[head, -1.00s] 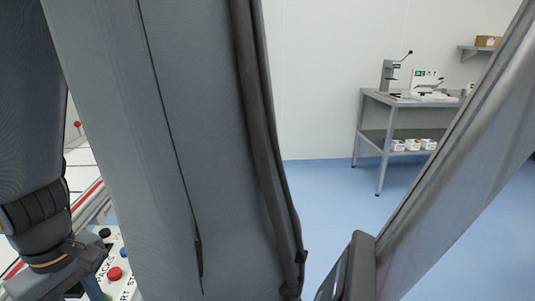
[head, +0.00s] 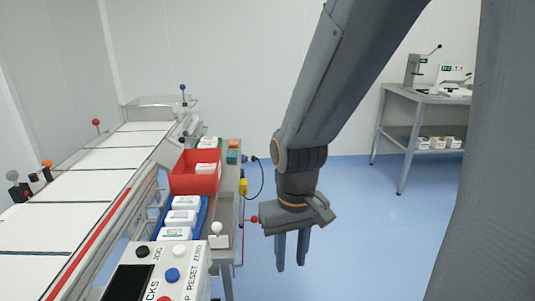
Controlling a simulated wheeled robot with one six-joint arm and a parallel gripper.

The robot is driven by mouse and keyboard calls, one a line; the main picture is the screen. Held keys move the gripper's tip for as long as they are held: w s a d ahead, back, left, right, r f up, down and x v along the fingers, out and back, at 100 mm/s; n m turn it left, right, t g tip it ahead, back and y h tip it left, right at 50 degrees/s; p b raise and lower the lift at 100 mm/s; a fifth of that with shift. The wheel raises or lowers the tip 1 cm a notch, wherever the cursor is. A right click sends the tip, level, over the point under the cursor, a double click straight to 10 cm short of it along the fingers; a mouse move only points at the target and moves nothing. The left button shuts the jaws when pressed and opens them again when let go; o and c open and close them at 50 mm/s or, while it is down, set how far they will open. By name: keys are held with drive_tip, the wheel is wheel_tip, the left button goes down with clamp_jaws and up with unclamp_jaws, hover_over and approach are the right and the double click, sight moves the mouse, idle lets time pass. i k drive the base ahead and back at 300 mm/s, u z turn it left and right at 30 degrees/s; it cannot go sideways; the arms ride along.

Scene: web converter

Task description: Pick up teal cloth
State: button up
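A small teal folded piece, which looks like the teal cloth (head: 232,157), lies on the grey side table by the converter in the head view. It sits just right of the red bin and in front of an orange piece. My gripper (head: 291,256) points down over the floor, in front and to the right of the table. Its two fingers are apart with nothing between them. It is clear of the cloth.
The red bin (head: 183,184) and a blue tray (head: 155,221) hold white packs. A control panel (head: 168,276) with buttons and a white-knobbed lever (head: 216,228) stand at the front. A bench (head: 391,116) is at the back right. Blue floor (head: 350,235) is free to the right.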

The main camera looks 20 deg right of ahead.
sight(232, 155)
drive_tip(key=z, duration=0.9)
drive_tip(key=i, duration=3.5)
drive_tip(key=u, duration=3.35)
